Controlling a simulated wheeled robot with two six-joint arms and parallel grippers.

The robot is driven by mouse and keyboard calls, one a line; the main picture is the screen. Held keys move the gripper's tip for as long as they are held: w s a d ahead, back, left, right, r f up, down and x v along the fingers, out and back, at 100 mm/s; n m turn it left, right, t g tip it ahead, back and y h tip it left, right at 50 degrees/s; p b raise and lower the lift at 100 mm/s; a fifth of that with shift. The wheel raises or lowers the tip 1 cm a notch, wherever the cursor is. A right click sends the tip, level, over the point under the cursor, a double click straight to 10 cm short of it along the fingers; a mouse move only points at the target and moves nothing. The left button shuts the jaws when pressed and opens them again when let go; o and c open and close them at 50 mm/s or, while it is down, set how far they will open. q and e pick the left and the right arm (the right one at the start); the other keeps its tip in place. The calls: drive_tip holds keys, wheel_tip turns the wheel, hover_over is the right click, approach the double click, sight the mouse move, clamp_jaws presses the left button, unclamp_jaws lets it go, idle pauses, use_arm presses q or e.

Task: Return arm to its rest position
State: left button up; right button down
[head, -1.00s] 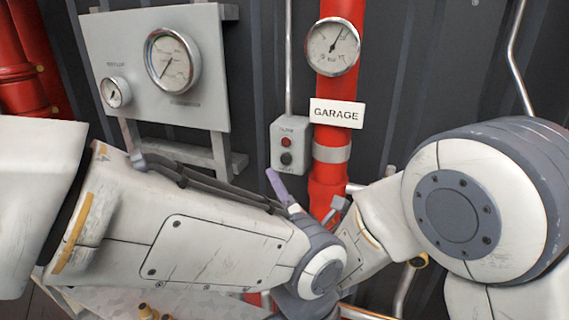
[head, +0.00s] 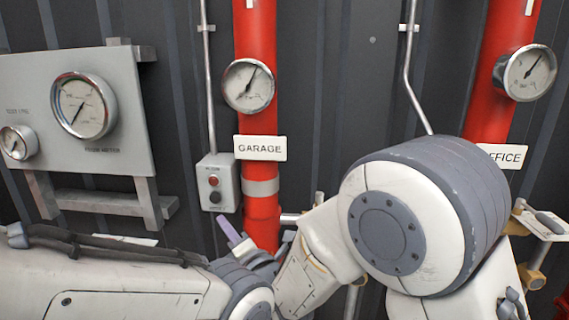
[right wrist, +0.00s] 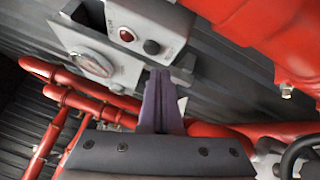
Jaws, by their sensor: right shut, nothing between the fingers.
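My right gripper (head: 229,231) shows as a narrow purple finger below a grey control box (head: 219,183) with a red and a dark button. In the right wrist view the purple fingers (right wrist: 159,78) are together and empty, pointing towards the same box (right wrist: 148,30). There they appear apart from the box, but the exact gap is hard to judge. My white arm links fill the lower part of the head view and hide much of the gripper's body. My left gripper is not seen.
A red pipe (head: 255,120) with a GARAGE sign (head: 260,148) stands beside the box. A gauge panel (head: 128,85) is at left. Another red pipe (head: 490,95) with an OFFICE sign (head: 505,156) is at right. A handwheel (right wrist: 300,158) shows in the wrist view.

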drive_tip(key=w+d+f+m+g+h, duration=0.25)
drive_tip(key=d+f+m+h, duration=0.35)
drive_tip(key=d, duration=0.4)
drive_tip(key=s+d+f+m+g+h, duration=0.2)
drive_tip(key=s+d+f+m, duration=0.15)
drive_tip(key=d+m, duration=0.3)
drive_tip(key=s+d+f+m+g+h, duration=0.1)
drive_tip(key=s+d+f+m+g, duration=0.25)
drive_tip(key=d+m, duration=0.35)
drive_tip(key=s+d+f+m+g+h, duration=0.2)
drive_tip(key=s+d+m, duration=0.2)
drive_tip(key=d+m, duration=0.3)
drive_tip(key=s+d+f+m+g, duration=0.1)
drive_tip(key=s+d+m+g, duration=0.1)
drive_tip(key=s+d+m, duration=0.3)
drive_tip(key=s+a+r+n+g, duration=0.1)
drive_tip(key=s+a+r+n, duration=0.1)
drive_tip(key=s+a+n, duration=0.2)
drive_tip(key=s+a+r+n+g, duration=0.1)
drive_tip(key=s+a+r+n, duration=0.2)
drive_tip(key=s+a, duration=0.7)
drive_tip(key=shift+s+a+r+n+g, duration=0.3)
drive_tip(key=shift+a+n+g, duration=0.1)
drive_tip(key=shift+n, duration=0.75)
drive_tip(key=shift+w, duration=0.1)
